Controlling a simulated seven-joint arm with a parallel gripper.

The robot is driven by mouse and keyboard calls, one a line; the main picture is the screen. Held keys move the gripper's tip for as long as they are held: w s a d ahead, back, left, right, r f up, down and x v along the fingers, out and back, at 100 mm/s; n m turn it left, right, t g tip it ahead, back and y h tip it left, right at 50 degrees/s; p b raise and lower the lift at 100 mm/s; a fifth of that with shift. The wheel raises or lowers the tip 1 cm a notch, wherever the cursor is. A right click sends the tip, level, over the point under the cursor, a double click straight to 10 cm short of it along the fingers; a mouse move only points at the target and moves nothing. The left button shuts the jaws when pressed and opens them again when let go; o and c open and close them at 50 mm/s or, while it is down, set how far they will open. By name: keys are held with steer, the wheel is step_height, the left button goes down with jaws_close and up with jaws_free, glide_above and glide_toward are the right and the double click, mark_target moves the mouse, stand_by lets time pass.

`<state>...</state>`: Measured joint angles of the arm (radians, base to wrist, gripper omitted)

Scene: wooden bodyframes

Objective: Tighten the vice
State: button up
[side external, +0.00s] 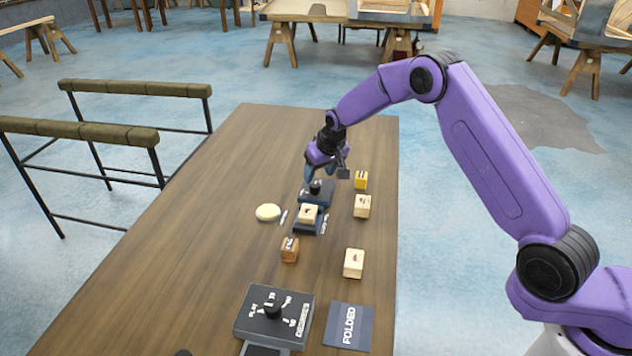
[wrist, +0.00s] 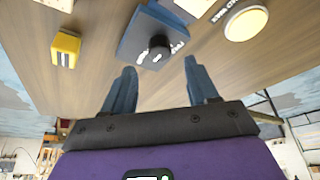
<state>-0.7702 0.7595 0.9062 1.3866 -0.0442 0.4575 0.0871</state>
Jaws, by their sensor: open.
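The vice (side external: 317,193) is a small blue-grey unit with a black knob (side external: 316,187) on top, on the wooden table. In the wrist view the vice (wrist: 141,30) and its knob (wrist: 158,50) lie just beyond my fingertips. A pale wooden block (side external: 308,213) sits at the vice's near end; I cannot tell if it is clamped. My gripper (side external: 310,175) points down just above the knob. In the wrist view my gripper (wrist: 160,68) has its two blue fingers apart, with nothing held between them.
A yellow block (side external: 361,180) and pale blocks (side external: 362,206) (side external: 353,263) stand to the right. A brown block (side external: 289,250) is nearer. A cream disc (side external: 268,212) lies left. A dark dial box (side external: 255,318) and a "FOLDED" card (side external: 348,326) are in front. The table's left side (side external: 190,230) is clear.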

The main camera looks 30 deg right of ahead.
mark_target(315, 184)
steer(key=shift+x, duration=2.55)
steer(key=c, duration=1.1)
